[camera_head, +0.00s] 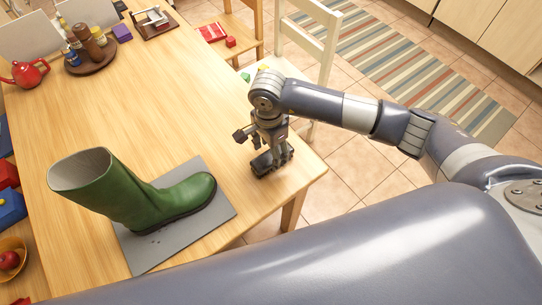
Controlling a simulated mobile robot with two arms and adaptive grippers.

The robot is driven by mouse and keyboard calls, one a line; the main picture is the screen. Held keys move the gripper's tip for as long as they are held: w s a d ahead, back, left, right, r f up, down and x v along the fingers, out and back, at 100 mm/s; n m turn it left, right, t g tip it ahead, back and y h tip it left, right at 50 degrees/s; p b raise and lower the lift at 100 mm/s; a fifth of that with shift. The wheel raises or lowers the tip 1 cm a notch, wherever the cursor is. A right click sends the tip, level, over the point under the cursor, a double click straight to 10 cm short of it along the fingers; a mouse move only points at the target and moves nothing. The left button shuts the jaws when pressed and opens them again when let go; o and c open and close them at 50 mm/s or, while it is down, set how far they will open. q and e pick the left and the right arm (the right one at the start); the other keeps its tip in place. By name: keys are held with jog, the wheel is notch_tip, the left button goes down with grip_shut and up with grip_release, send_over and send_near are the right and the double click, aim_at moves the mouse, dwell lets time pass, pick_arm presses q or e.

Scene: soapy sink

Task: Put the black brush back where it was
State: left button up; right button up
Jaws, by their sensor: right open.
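My right gripper (268,143) points down over the table's right corner, with its jaws open. A dark block (262,166) right under and between its fingers looks like the black brush, on or just above the table top. The fingers partly hide it, and I cannot tell whether they touch it. A green rubber boot (170,194) lies to the left, its shaft opening toward the upper left. It rests on a grey mat (150,258) with a few dark specks. My left gripper is not in view.
The wooden table (180,110) is clear between boot and far end. At the far end stand a red teapot (27,73), a round tray with bottles (92,62) and a purple box (122,33). A chair (312,45) stands close beyond the table's right edge.

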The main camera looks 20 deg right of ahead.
aim_at(270, 156)
notch_tip(270, 156, up, 8)
jog(key=b, duration=0.1)
jog(key=shift+r, duration=0.15)
jog(key=shift+a, duration=0.15)
dwell(0.3)
